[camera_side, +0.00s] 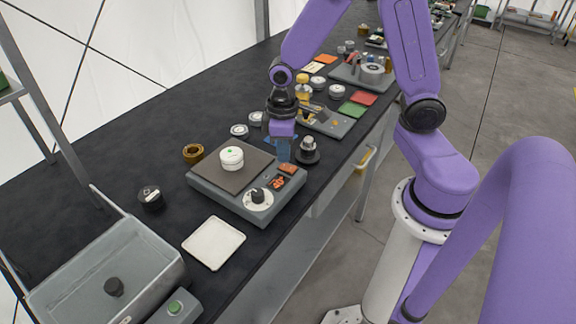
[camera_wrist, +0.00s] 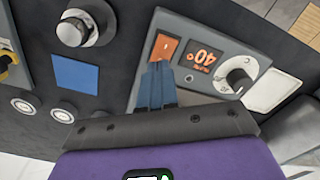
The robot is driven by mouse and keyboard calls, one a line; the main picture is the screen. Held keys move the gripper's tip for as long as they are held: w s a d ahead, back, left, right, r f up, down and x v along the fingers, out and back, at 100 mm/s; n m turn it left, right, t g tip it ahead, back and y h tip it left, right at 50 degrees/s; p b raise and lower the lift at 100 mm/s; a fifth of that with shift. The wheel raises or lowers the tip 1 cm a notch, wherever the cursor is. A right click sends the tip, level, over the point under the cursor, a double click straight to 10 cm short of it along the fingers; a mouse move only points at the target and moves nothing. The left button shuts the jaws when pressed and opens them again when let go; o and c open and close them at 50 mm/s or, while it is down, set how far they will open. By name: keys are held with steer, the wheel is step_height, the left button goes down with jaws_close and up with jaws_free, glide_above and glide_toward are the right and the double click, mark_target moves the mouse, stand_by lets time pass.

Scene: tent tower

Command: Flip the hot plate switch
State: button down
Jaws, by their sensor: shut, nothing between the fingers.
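The hot plate (camera_side: 215,196) is a grey box with a dark square top, on the black bench. Its front panel (camera_wrist: 235,35) shows an orange rocker switch (camera_wrist: 165,48), an orange display (camera_wrist: 205,57) reading 40, and a round dial (camera_wrist: 238,73). In the side view the switch (camera_side: 288,168) is at the panel's far end. My gripper (camera_wrist: 158,66) is shut and empty, its blue fingertips right at the switch's near edge in the wrist view. Whether they touch it I cannot tell. In the side view my gripper (camera_side: 284,158) hangs just beyond the switch end.
A white round container (camera_side: 231,158) stands on the hot plate. A grey knobbed device (camera_side: 307,150) stands close to the right of my gripper. Another device (camera_side: 325,122) is behind.

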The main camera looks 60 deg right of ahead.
mark_target(284, 166)
steer(key=shift+r, duration=2.65)
steer(key=shift+s, duration=0.1)
steer(key=s+a+r+n, duration=0.1)
steer(key=s+r+n, duration=0.1)
steer(key=s, duration=0.7)
steer(key=s+a+r+n, duration=0.2)
steer(key=s+n, duration=0.2)
steer(key=s, duration=0.5)
steer(key=shift+r+n, duration=0.3)
